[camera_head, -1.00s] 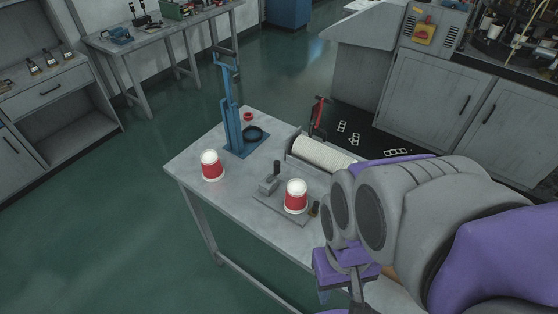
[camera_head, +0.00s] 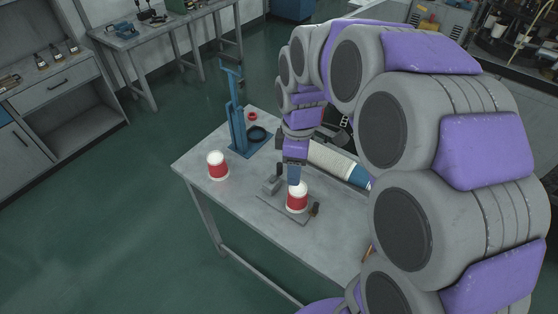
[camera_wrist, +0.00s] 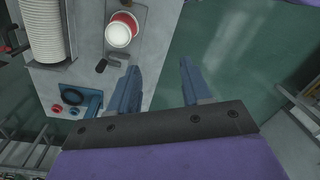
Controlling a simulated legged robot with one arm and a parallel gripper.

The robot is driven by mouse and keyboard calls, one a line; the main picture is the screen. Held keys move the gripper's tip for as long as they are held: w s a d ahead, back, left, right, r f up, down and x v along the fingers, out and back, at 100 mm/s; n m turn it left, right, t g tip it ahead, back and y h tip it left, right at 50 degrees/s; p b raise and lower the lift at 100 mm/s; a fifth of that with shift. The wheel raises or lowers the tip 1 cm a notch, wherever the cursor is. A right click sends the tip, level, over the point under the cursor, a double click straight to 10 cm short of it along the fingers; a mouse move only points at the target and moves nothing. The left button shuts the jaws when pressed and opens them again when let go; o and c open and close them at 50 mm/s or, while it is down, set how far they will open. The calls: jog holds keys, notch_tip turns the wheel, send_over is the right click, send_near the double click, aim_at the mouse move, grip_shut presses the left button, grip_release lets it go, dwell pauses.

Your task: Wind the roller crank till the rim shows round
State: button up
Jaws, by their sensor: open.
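A red-and-white cup (camera_head: 297,199) sits on the small roller machine's flat grey base plate (camera_head: 268,206). It shows from above in the wrist view (camera_wrist: 118,36). A grey block (camera_head: 270,186) with a dark upright handle stands beside the cup; a dark crank-like handle (camera_wrist: 101,66) shows below the cup in the wrist view. A dark knob (camera_head: 315,209) is at the plate's right end. My gripper (camera_wrist: 158,66) is open and empty, its fingers over the table edge and floor. In the head view, it hangs close above the cup, partly hiding the machine.
A second red-and-white cup (camera_head: 217,167) stands at the table's left. A blue lever press (camera_head: 237,120) stands at the back beside a black ring (camera_head: 257,134). The table's front left (camera_head: 226,196) is clear.

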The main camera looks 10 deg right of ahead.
aim_at(279, 166)
jog(key=w+a+f+n+p, duration=0.1)
jog(key=w+f+n+p, duration=0.1)
jog(key=w+n, duration=0.5)
jog(key=w+f+n+p, duration=0.2)
jog(key=w+n, duration=0.1)
jog(key=w, duration=0.7)
jog(key=shift+t, duration=0.4)
notch_tip(279, 166, down, 17)
jog(key=shift+w+r, duration=0.1)
jog(key=shift+w, duration=0.05)
grip_shut()
